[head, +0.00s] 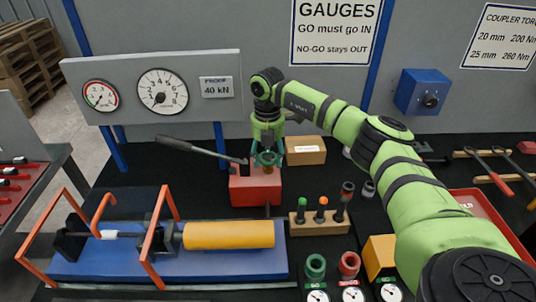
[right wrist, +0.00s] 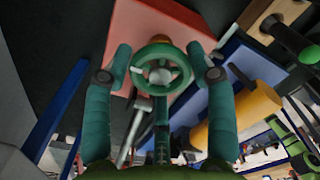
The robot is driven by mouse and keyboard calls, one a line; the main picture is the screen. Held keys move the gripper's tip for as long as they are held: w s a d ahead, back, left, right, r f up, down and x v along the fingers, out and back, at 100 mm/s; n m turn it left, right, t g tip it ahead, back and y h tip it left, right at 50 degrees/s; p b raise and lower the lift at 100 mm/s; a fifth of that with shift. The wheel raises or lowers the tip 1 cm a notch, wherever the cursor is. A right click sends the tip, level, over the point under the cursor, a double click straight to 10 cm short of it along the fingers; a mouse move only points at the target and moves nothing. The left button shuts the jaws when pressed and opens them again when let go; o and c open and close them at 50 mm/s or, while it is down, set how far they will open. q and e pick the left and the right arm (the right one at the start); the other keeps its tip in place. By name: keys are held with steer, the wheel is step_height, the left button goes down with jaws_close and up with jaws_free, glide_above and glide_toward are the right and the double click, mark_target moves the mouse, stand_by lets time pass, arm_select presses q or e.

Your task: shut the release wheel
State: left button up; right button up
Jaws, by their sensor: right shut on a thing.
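The release wheel (head: 268,159) is a small green hand wheel on top of the red pump block (head: 254,188). In the right wrist view the wheel (right wrist: 160,68) shows as a green ring with a pale hub, against the red block (right wrist: 140,25). My right gripper (head: 267,146) reaches down onto the wheel from above. In the right wrist view its two teal fingers (right wrist: 161,62) stand on opposite sides of the rim and are shut on it. The far side of the wheel is partly hidden in the head view. My left gripper is not in view.
The pump's lever (head: 205,150) sticks out to the left. A blue test bed with a yellow cylinder (head: 229,235) and orange guard bars lies in front. A wooden rack (head: 318,220) and a cardboard-coloured box (head: 305,151) stand close by. Gauges (head: 162,91) hang behind.

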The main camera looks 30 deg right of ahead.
mark_target(266, 159)
steer(key=shift+s+a+f, duration=0.2)
steer(key=shift+f, duration=0.1)
steer(key=o, duration=1.1)
steer(key=shift+a, duration=0.1)
steer(key=shift+o, duration=0.2)
steer(key=shift+a+r, duration=0.1)
steer(key=shift+r, duration=0.3)
steer(key=shift+w+d+r, duration=0.1)
steer(key=shift+d+r, duration=0.1)
steer(key=shift+r, duration=0.1)
step_height(266, 159, up, 11)
steer(key=shift+a, duration=0.2)
steer(key=shift+r, duration=0.1)
